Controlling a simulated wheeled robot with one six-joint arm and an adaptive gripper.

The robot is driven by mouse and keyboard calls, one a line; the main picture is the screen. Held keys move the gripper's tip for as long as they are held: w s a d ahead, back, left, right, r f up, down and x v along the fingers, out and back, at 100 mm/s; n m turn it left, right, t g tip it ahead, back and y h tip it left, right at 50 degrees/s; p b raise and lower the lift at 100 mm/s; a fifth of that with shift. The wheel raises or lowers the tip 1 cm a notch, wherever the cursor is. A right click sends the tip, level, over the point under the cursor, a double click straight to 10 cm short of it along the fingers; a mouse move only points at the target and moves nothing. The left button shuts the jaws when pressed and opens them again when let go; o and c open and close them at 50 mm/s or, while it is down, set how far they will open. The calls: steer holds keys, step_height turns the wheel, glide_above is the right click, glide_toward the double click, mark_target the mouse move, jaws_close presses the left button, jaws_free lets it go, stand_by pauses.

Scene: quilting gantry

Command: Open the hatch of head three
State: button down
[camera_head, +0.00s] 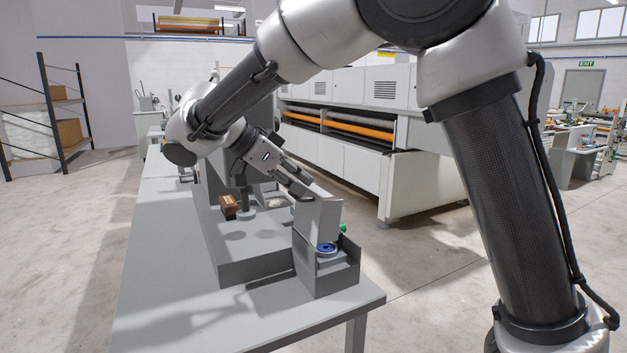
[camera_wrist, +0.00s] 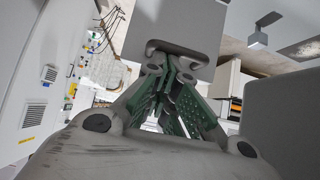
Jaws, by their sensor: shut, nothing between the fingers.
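My gripper (camera_wrist: 169,68) is shut and empty in the wrist view. Its fingertips are right at a grey bar handle (camera_wrist: 178,52) on a flat light-grey plate (camera_wrist: 178,22); I cannot tell whether they touch. In the head view, my gripper (camera_head: 304,188) reaches down to the right, at the upper edge of this plate, which looks like the hatch (camera_head: 318,218). The plate stands upright above a grey box (camera_head: 327,280) at the table's near end. A blue round part (camera_head: 326,247) shows in the box below it. No number marks the head.
A grey machine body (camera_head: 250,245) with a brown block (camera_head: 229,206) stands left of the box. A small green part (camera_head: 343,228) is behind the plate. The table (camera_head: 165,250) is clear at the left. A large white machine (camera_head: 350,160) stands behind.

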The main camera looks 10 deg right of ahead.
mark_target(294, 196)
steer(key=shift+s+a+f, duration=0.15)
steer(key=shift+a, duration=0.4)
steer(key=shift+s+a+f, duration=0.15)
steer(key=shift+s+a, duration=0.05)
steer(key=shift+a, duration=0.35)
steer(key=shift+s+a+f, duration=0.15)
steer(key=shift+a, duration=0.4)
